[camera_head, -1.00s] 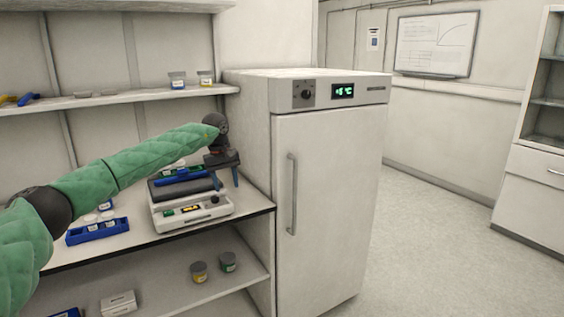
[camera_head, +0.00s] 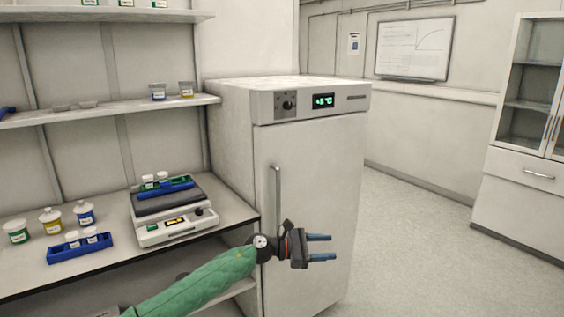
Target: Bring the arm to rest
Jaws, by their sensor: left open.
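My left arm, in a green sleeve, comes in from the bottom left of the head view. My left gripper (camera_head: 321,247) is open and empty, its two blue-tipped fingers pointing right. It is in front of the lower part of the white fridge-like cabinet (camera_head: 315,180), whose door is shut; I cannot tell the exact gap between them. My right gripper is not in view.
A benchtop device (camera_head: 176,230) with a blue-and-green rack (camera_head: 165,188) on top stands on the bench (camera_head: 110,262). A blue tray (camera_head: 60,255) and several lidded jars stand to its left. Open floor (camera_head: 420,250) lies right of the cabinet.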

